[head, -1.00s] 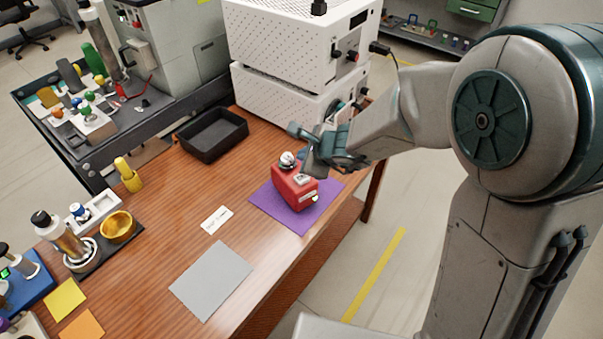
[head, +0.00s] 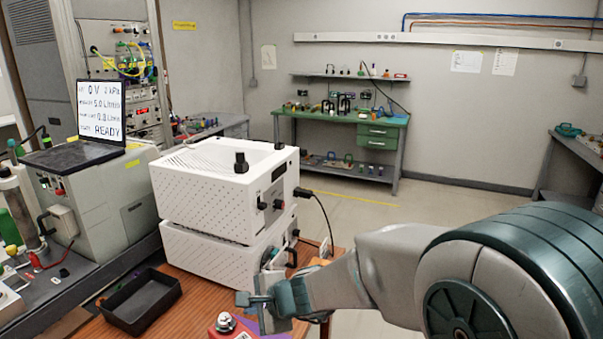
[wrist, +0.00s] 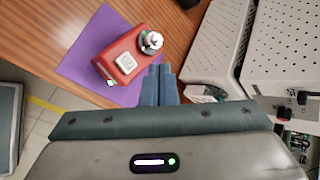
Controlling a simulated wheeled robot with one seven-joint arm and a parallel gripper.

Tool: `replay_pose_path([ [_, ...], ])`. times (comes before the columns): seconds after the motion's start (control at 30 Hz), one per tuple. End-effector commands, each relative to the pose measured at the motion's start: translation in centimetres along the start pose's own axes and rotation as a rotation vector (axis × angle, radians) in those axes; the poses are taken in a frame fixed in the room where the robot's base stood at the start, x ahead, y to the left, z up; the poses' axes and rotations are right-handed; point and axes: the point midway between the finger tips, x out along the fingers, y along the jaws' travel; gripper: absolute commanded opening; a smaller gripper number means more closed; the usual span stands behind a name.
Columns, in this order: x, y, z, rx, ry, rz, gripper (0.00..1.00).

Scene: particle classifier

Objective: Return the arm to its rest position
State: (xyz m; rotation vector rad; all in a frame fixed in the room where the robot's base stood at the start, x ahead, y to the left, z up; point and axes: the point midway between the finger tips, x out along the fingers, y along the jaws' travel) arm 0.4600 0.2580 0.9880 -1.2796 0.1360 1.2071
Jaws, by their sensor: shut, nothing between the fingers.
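My gripper (head: 262,303) is at the end of my arm, over the right part of the wooden table in the head view. In the wrist view its two fingers (wrist: 160,72) are together with nothing between them. A red box (wrist: 124,54) with a silver knob and a white label sits on a purple mat (wrist: 82,65), just beyond the fingertips in that view. In the head view only the top of the red box (head: 228,329) shows at the bottom edge.
Two stacked white perforated units (head: 215,190) stand close behind my gripper, with a black cable at their right. A black tray (head: 141,301) lies on the table at left. A screen reading READY (head: 101,108) stands further left. A green workbench (head: 340,135) is far back.

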Motion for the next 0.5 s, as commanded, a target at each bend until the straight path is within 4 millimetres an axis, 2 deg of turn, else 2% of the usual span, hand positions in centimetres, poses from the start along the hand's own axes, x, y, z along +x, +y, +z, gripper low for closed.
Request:
replay_pose_path([
  [0.03, -1.6, 0.0, -0.1, -0.078, -0.009, 0.003, 0.00],
  [0.27, -7.7, 2.4, -1.0, -0.440, -0.028, 0.095, 0.00],
  [0.5, -14.0, 6.9, -3.6, -0.778, 0.013, 0.281, 0.00],
])
